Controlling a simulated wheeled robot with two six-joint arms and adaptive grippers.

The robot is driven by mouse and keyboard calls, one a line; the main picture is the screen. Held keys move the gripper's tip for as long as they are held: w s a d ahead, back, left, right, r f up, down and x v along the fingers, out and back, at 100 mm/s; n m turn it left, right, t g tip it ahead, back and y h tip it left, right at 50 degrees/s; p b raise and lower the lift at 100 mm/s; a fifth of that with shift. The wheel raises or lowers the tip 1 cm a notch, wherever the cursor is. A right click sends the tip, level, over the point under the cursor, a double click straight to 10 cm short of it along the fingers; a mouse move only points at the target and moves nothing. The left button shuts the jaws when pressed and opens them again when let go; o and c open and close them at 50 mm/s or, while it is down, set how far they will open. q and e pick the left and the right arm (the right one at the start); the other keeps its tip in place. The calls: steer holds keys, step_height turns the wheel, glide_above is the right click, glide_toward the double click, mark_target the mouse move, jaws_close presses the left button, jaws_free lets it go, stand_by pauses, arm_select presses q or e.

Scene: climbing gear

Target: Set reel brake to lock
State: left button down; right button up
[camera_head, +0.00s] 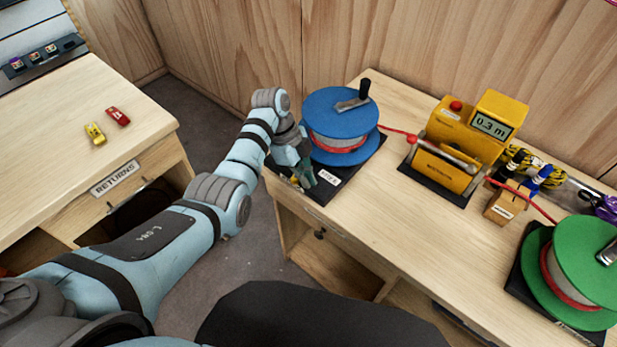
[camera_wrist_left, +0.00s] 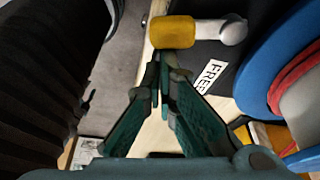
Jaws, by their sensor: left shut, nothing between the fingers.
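The blue reel (camera_head: 345,105) with red line stands on a black base (camera_head: 372,150) at the left end of the bench. In the left wrist view, a brake lever with a yellow grip (camera_wrist_left: 172,32) and a grey pivot (camera_wrist_left: 234,32) lies over the base, beside a white "FREE" label (camera_wrist_left: 209,75). The blue reel's edge (camera_wrist_left: 255,70) shows at right. My left gripper (camera_head: 307,181) is at the base's left front edge, shut and empty. Its fingertips (camera_wrist_left: 166,72) are right by the yellow grip; I cannot tell if they touch.
A yellow meter (camera_head: 450,150) reading 0.3 m stands right of the reel, with red line running to it. A green reel (camera_head: 575,270) is at far right. A wooden block (camera_head: 503,206) stands between. A returns table (camera_head: 60,140) is at left.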

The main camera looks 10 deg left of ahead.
mark_target(294, 176)
arm_select(q)
steer(key=shift+s+a+m+g, duration=0.15)
steer(key=shift+a+m+g, duration=0.15)
steer(key=shift+a+m, duration=0.4)
steer(key=shift+a+p, duration=0.3)
steer(key=shift+a, duration=0.6)
steer(key=shift+w+a, duration=0.3)
steer(key=shift+a, duration=0.55)
steer(key=shift+w, duration=0.1)
steer(key=shift+d, duration=0.1)
steer(key=shift+w+d+f+b, duration=0.1)
steer(key=shift+w+d+b, duration=0.4)
steer(key=shift+b, duration=1)
